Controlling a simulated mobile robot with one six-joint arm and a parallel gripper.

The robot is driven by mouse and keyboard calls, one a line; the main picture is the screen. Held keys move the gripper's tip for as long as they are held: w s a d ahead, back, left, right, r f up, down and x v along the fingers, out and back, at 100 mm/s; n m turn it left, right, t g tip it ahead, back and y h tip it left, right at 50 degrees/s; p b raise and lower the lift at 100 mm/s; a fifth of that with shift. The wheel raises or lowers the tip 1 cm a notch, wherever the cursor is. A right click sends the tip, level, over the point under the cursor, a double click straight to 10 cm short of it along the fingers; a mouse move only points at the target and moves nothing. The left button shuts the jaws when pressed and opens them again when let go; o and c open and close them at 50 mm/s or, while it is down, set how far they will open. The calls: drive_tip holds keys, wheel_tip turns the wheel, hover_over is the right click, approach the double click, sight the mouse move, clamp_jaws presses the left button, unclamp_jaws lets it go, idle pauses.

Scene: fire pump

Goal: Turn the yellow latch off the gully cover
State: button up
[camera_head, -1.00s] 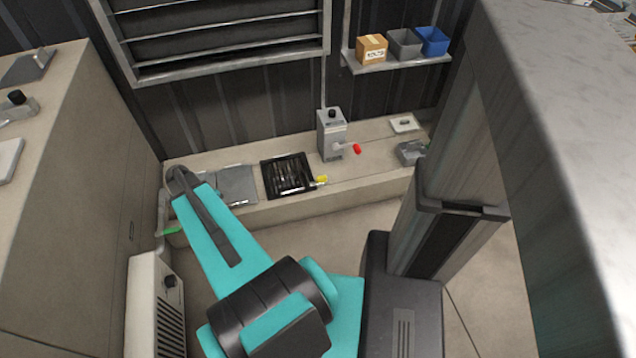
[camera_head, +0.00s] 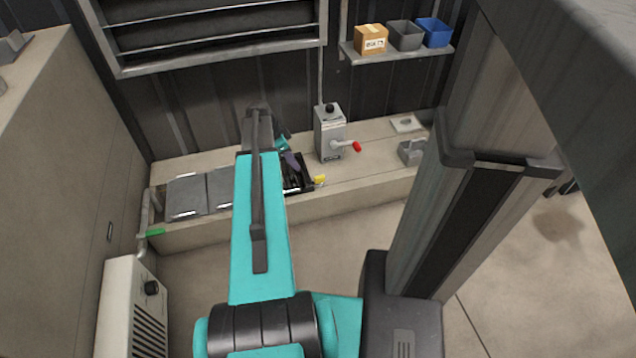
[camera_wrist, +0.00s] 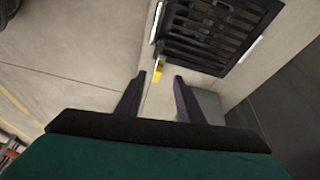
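The yellow latch (camera_head: 319,180) sits at the near right corner of the black slatted gully cover (camera_head: 306,186) on the low ledge. In the wrist view the latch (camera_wrist: 159,74) lies at the edge of the cover (camera_wrist: 215,32), just beyond my fingertips and roughly in line with the gap between them. My gripper (camera_wrist: 158,78) is open with nothing between its fingers. In the head view my gripper (camera_head: 290,162) is over the cover, left of the latch, and my arm hides most of the cover.
A grey box with a red-handled lever (camera_head: 330,132) stands on the ledge (camera_head: 370,150), right of the cover. Grey plates (camera_head: 186,196) lie to the left. A green handle (camera_head: 155,232) is at the ledge's left end. A shelf (camera_head: 395,58) with bins hangs above.

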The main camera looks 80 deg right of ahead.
sight(319, 177)
drive_tip(key=shift+m, duration=0.8)
drive_tip(key=s, duration=0.1)
drive_tip(key=s+d, duration=0.2)
drive_tip(key=s, duration=0.1)
drive_tip(key=shift+d+r+b, duration=0.2)
drive_tip(key=shift+r+b, duration=0.15)
drive_tip(key=shift+b, duration=0.05)
drive_tip(key=b+x, duration=0.5)
drive_tip(key=x, duration=0.9)
drive_tip(key=shift+s+r, duration=0.1)
drive_tip(key=shift+s, duration=0.1)
clamp_jaws()
drive_tip(key=shift+w+a, duration=0.1)
drive_tip(key=shift+a, duration=0.3)
drive_tip(key=shift+d, duration=0.25)
